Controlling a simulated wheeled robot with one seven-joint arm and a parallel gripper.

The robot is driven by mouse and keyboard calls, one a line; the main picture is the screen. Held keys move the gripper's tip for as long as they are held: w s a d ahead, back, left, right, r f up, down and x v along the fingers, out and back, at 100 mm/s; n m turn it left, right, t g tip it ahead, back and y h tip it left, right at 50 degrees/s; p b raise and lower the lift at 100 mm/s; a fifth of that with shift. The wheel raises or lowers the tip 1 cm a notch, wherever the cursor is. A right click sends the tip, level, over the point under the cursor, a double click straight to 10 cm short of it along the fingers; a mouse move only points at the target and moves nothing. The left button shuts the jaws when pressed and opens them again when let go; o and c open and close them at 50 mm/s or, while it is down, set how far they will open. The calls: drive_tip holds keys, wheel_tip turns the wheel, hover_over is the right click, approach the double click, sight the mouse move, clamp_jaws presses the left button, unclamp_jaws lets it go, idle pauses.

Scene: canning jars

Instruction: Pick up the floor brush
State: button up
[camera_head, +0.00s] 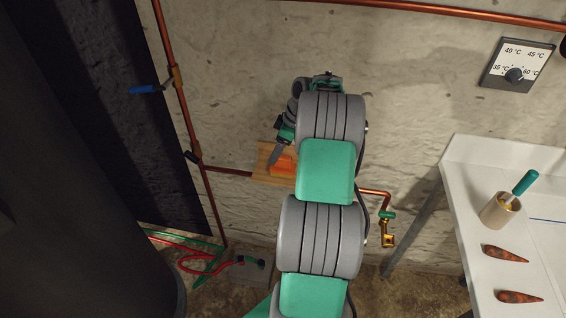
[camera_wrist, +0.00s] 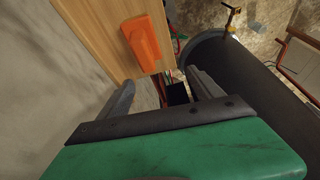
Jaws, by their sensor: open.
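I cannot make out a floor brush for certain. An orange piece (camera_head: 284,163) lies on a pale wooden board (camera_head: 262,171) against the wall, partly hidden by my arm; I cannot tell whether it is the brush or part of it. In the wrist view, the orange piece (camera_wrist: 141,42) sits on the wooden board (camera_wrist: 95,22), ahead of the fingers and to the left. My gripper (camera_wrist: 160,76) is open with nothing between its fingers. In the head view, my gripper (camera_head: 277,152) is beside the board, mostly covered by the arm.
A white table (camera_head: 468,210) stands at right with a cup (camera_head: 500,211) and two rusty pointed pieces (camera_head: 506,254). Copper pipes (camera_head: 184,105) run along the wall. A large dark cylinder (camera_head: 75,200) fills the left. A red hose (camera_head: 200,268) lies at lower left.

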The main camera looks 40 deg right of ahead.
sight(280, 163)
drive_tip(key=shift+n, duration=0.4)
drive_tip(key=d+f, duration=0.1)
drive_tip(key=d, duration=0.1)
drive_tip(key=s+d+f, duration=0.1)
drive_tip(key=shift+s+d+f, duration=0.2)
drive_tip(key=shift+d, duration=0.15)
drive_tip(key=x, duration=0.2)
drive_tip(key=p+x, duration=0.1)
drive_tip(key=x, duration=0.2)
drive_tip(key=p+x, duration=0.1)
drive_tip(key=x, duration=0.1)
drive_tip(key=shift+w+a+f, duration=0.25)
drive_tip(key=shift+a, duration=0.1)
drive_tip(key=shift+r, duration=0.1)
drive_tip(key=c, duration=1.5)
